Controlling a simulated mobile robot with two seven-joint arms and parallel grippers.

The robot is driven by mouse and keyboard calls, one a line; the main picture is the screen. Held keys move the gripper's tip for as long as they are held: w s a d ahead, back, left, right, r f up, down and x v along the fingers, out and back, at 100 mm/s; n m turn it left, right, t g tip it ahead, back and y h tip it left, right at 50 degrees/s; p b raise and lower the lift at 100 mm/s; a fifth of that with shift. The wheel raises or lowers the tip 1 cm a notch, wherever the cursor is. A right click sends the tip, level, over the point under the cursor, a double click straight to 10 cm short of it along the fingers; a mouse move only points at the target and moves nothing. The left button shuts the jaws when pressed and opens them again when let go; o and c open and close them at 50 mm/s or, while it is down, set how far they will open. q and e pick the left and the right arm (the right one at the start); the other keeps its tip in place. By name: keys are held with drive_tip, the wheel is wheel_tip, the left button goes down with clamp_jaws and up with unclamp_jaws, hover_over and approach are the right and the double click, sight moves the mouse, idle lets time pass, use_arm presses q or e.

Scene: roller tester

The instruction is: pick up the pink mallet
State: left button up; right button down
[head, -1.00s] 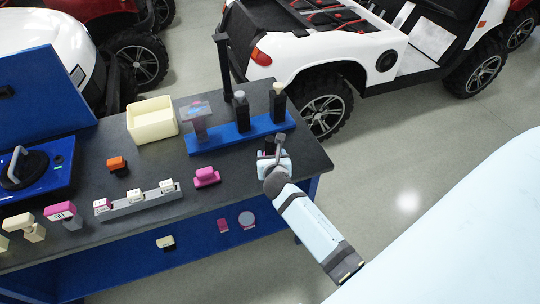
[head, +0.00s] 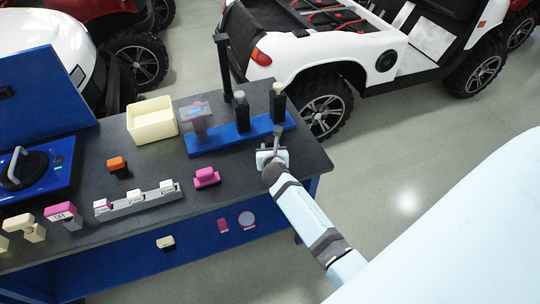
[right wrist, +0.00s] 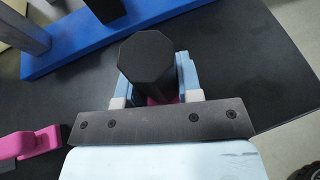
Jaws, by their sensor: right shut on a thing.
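My right gripper (head: 268,156) is over the right end of the dark table, just in front of the blue rack. In the right wrist view its light blue fingers (right wrist: 154,75) are shut on the pink mallet. The mallet's dark eight-sided end (right wrist: 148,60) faces the camera, and a little pink (right wrist: 160,101) shows beneath it between the fingers. The rest of the mallet is hidden by the gripper and its own dark part. Whether it touches the table cannot be told. My left gripper is not in view.
The blue rack (head: 206,145) holds several upright dark pieces. A pink block (head: 206,177) lies left of my gripper. A cream bin (head: 152,119), a grey holder (head: 143,204) and an orange-topped piece (head: 117,166) stand farther left. The table's right edge is close.

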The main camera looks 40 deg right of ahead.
use_arm(q)
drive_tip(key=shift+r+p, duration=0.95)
drive_tip(key=shift+p, duration=0.05)
use_arm(e)
wheel_tip(320, 180, up, 20)
